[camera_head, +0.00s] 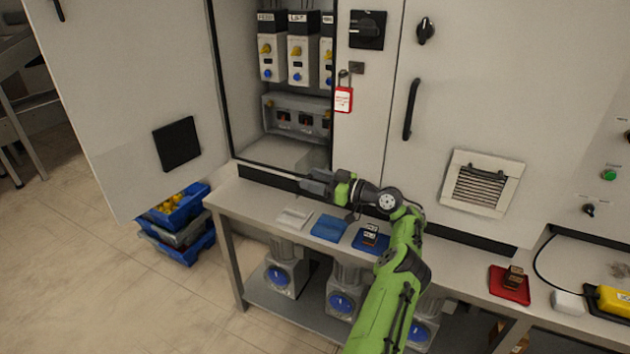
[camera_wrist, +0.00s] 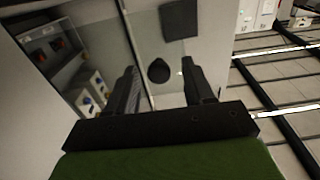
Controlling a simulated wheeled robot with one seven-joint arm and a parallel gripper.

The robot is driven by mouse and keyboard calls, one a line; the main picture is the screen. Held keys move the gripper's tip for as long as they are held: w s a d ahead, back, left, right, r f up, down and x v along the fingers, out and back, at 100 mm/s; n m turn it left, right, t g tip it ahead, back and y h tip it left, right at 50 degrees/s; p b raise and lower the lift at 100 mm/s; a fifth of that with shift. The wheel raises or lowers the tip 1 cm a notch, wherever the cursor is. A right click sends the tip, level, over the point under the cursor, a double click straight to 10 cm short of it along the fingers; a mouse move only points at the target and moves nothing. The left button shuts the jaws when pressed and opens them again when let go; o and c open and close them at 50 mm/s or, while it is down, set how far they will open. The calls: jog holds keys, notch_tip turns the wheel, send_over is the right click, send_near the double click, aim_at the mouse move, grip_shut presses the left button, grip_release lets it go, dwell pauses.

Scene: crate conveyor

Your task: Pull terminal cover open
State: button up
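A pale grey panel, which looks like the terminal cover (camera_head: 285,153), is low in the open cabinet, under a grey terminal block (camera_head: 297,119). In the wrist view the terminal block (camera_wrist: 55,45) is at the upper left. A round black knob (camera_wrist: 158,71) shows between my fingers there; I cannot tell exactly what it is fixed to. My gripper (camera_head: 308,182) is in front of the cabinet's lower opening, above the bench. In the wrist view my gripper (camera_wrist: 159,66) has its fingers wide apart, with nothing held. The knob is hidden in the head view.
The cabinet door (camera_head: 125,100) stands open at the left. A bench (camera_head: 262,205) runs below, with a blue tray (camera_head: 331,228) and small parts. A red padlock tag (camera_head: 343,99) hangs at the cabinet's right edge. Blue crates (camera_head: 178,250) stand on the floor.

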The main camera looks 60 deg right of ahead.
jog(key=s+d+p, duration=0.1)
jog(key=s+p, duration=0.1)
jog(key=s, duration=1.3)
jog(key=shift+s+d, duration=0.3)
jog(key=shift+s, duration=0.05)
